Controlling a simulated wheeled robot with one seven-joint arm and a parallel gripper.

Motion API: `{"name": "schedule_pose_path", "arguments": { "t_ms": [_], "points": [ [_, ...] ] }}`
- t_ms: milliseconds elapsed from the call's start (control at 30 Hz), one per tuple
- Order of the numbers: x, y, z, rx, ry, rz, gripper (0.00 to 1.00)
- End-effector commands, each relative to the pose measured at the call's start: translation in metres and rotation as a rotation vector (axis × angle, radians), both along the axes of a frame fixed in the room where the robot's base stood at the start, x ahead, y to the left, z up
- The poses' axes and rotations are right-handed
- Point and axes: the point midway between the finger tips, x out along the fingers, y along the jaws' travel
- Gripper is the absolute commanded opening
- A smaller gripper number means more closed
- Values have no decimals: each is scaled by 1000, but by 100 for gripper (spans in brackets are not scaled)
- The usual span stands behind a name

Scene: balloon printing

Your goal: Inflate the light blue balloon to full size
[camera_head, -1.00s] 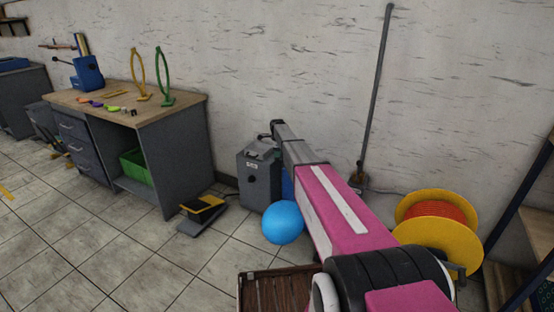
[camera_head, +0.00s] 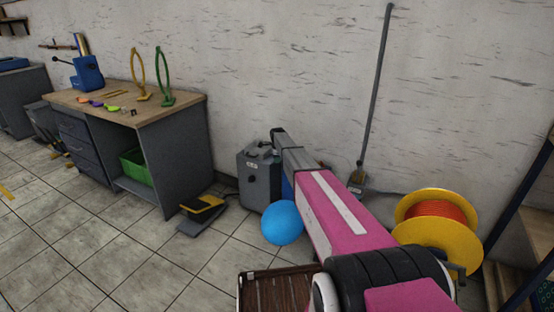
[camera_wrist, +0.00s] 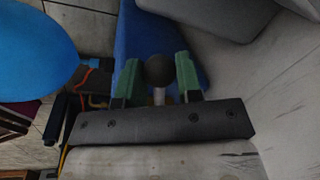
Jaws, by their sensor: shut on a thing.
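The light blue balloon (camera_head: 282,223) is round and swollen, in front of the grey machine (camera_head: 258,182) near the wall. It also fills the upper left of the wrist view (camera_wrist: 35,45). My gripper (camera_wrist: 157,80) has green fingertips on either side of a round black knob (camera_wrist: 159,69) on a pale stem, and is shut on it. The fingertips are hidden there. A blue body (camera_wrist: 143,35) lies behind the knob.
A workbench (camera_head: 172,118) with small coloured balloons, rings and a blue press stands left. A yellow-topped foot pedal (camera_head: 202,206) lies on the floor beside the machine. A yellow reel (camera_head: 440,232) stands at the right. The tiled floor at the left front is clear.

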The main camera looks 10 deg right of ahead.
Motion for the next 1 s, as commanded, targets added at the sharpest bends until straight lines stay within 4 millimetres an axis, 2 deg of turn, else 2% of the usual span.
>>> {"name": "schedule_pose_path", "arguments": {
  "t_ms": [367, 667, 1000],
  "points": [
    [-17, 3, 1, 0, -1, 137, 0],
    [-48, 2, 2, -1, -2, 400, 0],
    [-83, -9, 2, 1, -1, 722, 0]
  ]
}}
